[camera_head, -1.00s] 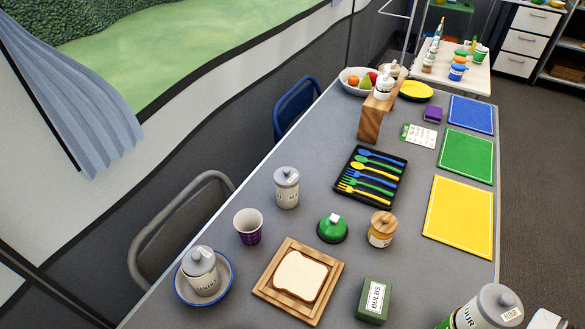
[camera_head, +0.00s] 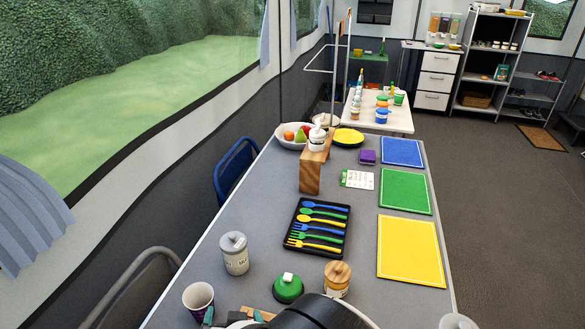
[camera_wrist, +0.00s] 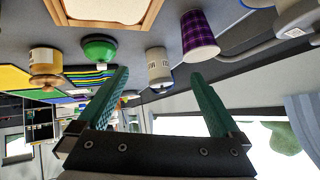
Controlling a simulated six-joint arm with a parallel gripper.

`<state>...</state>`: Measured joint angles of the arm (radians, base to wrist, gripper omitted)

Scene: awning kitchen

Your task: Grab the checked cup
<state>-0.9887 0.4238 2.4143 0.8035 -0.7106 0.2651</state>
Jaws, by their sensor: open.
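The checked cup (camera_head: 199,301) is a purple cup with a white inside. My gripper (camera_head: 233,316) is at the bottom of the head view, to the right of the cup. In the wrist view my gripper (camera_wrist: 157,76) has its two green fingers wide apart with nothing between them.
Near the cup are a grey-lidded canister (camera_head: 234,255), a green-lidded pot (camera_head: 287,289) and a wooden-lidded jar (camera_head: 337,277). A black cutlery tray (camera_head: 297,213) lies farther back. The toast board (camera_wrist: 70,20) shows in the wrist view. Table between canister and tray is clear.

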